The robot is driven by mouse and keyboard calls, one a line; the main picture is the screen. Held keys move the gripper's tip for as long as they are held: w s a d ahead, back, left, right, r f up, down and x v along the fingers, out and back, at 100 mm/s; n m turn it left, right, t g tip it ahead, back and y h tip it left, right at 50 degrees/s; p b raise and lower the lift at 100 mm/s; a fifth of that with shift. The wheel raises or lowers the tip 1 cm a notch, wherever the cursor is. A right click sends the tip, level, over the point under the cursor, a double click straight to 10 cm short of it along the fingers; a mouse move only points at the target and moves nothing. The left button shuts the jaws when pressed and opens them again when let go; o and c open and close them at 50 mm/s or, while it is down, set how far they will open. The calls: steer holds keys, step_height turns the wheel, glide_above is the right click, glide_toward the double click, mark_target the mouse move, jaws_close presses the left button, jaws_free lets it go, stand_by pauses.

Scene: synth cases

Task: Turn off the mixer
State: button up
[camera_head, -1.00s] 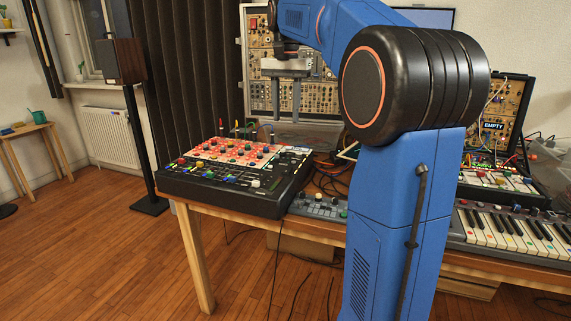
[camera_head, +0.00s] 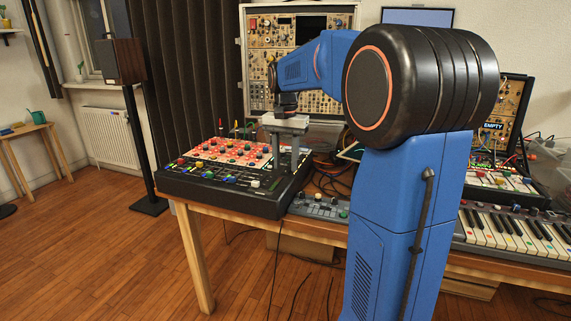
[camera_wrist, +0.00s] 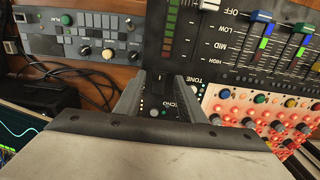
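The mixer (camera_head: 222,197) is a black sloped console with a red-orange panel of knobs and coloured faders, at the left end of the table in the head view. My gripper (camera_head: 285,167) points down over the mixer's right rear part, its two grey fingers apart. In the wrist view my gripper (camera_wrist: 160,92) is open, with the fingers on either side of a dark patch of the mixer (camera_wrist: 225,70) near its edge. A small dark control and "ECHO" lettering show between the fingers. Whether the fingers touch the panel, I cannot tell.
A small grey control box (camera_head: 320,207) lies just right of the mixer. A keyboard (camera_head: 515,232) is on the table at the right. A modular synth rack (camera_head: 262,38) stands behind, with cables around it.

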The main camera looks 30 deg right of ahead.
steer(key=shift+f, duration=0.4)
jaws_close()
steer(key=shift+w+d+g+y, duration=0.2)
steer(key=shift+d+g+y, duration=0.1)
steer(key=shift+g+y, duration=0.25)
steer(key=shift+r+g+y, duration=0.1)
steer(key=shift+g+y, duration=0.25)
steer(key=shift+y, duration=0.3)
jaws_free()
steer(key=shift+w+r, duration=0.1)
